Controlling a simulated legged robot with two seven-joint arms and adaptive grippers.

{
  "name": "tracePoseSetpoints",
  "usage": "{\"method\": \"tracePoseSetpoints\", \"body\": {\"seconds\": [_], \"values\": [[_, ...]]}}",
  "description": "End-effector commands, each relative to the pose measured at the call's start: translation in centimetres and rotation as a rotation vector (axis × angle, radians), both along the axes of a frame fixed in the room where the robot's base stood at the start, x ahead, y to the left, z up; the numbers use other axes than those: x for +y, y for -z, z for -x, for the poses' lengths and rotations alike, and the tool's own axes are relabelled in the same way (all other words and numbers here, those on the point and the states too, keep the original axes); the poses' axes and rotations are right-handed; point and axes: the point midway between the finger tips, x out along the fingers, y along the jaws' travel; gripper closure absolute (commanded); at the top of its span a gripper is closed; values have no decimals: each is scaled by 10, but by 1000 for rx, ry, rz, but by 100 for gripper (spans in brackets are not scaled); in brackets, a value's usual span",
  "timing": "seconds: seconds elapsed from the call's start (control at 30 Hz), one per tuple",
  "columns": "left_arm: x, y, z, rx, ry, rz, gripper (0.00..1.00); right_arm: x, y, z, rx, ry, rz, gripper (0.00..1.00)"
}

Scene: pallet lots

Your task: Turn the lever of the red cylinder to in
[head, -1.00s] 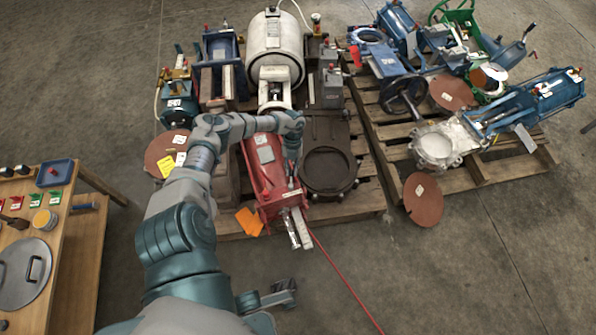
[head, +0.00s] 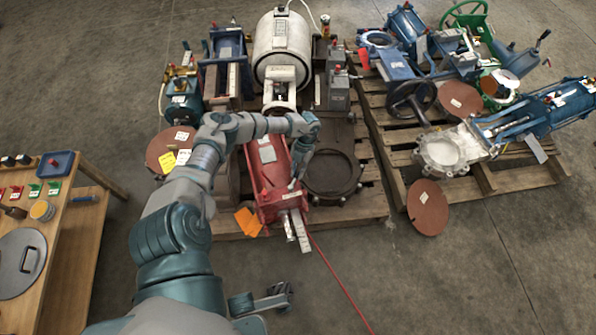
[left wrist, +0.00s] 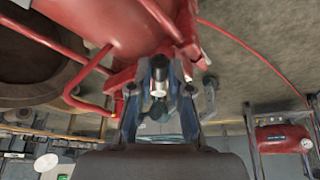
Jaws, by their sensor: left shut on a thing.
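The red cylinder (head: 266,178) lies on the left pallet, its near end toward me; its red body also fills the top left of the left wrist view (left wrist: 105,22). My left gripper (head: 294,184) is at the right side of its near end. In the left wrist view my left gripper (left wrist: 160,82) has its fingers on either side of a small dark and silver lever part (left wrist: 159,68) and is shut on it. Fingers and wrist hide most of the lever, so I cannot tell its exact angle.
A brown flanged plate (head: 333,172) lies close right of the cylinder, and a white tank (head: 284,45) stands behind. Pale bars (head: 297,230) and an orange tag (head: 248,222) are at the near end. A red hose (head: 340,283) crosses the clear floor. A wooden bench (head: 75,240) is at left.

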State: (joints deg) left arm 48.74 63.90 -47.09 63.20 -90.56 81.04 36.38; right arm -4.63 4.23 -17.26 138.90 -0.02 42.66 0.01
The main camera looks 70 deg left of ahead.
Motion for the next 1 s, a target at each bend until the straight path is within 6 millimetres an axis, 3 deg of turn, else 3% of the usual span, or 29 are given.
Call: {"method": "tracePoseSetpoints", "body": {"seconds": [0.1, 0.13, 0.23, 0.63, 1.0], "values": [[-2, 1, -1, -3, 2, 3, 100, 0, 0, 0, -1, 0, 0, 49], [-2, 1, -1, -3, 2, 3, 80, 0, 0, 0, -2, 0, -1, 49], [-2, 1, -1, -2, 2, 2, 57, 0, -1, 0, -3, 1, 0, 49], [2, -7, -3, -3, 0, 0, 57, -3, -4, 4, -12, 2, -2, 49], [23, -77, -25, -5, 0, 1, 57, -2, -2, 3, -8, 2, -2, 49]]}}
